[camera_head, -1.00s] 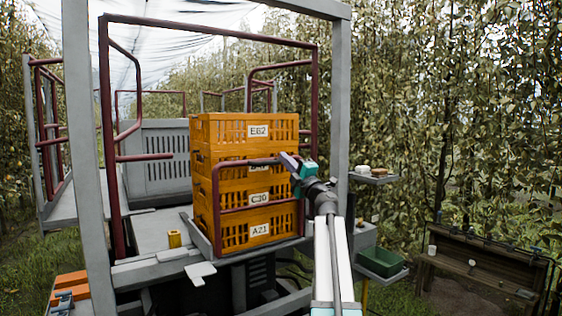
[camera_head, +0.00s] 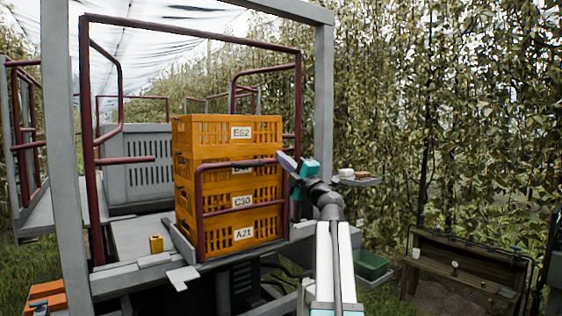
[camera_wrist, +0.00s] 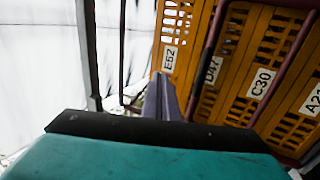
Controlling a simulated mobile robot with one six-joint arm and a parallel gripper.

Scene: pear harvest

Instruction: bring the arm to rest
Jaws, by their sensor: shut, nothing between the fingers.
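My gripper (camera_head: 287,162) is shut and empty at the end of my raised arm. In the head view it appears at the right edge of a stack of orange crates (camera_head: 213,193), partly overlapping it. In the wrist view the closed grey fingers (camera_wrist: 163,98) point upward, with the crates (camera_wrist: 262,50) behind and to the right. The gap between fingers and crates is hard to judge. The crates carry labels reading E62, C30 and A21; another label is partly hidden by a dark red rail in the head view.
A dark red rail (camera_head: 198,215) runs in front of the crates, and a grey post (camera_head: 323,110) stands right of them. A small shelf (camera_head: 362,182) with pale items, a green bin (camera_head: 371,264) and a wooden bench (camera_head: 465,265) are to the right. Dense foliage fills the background.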

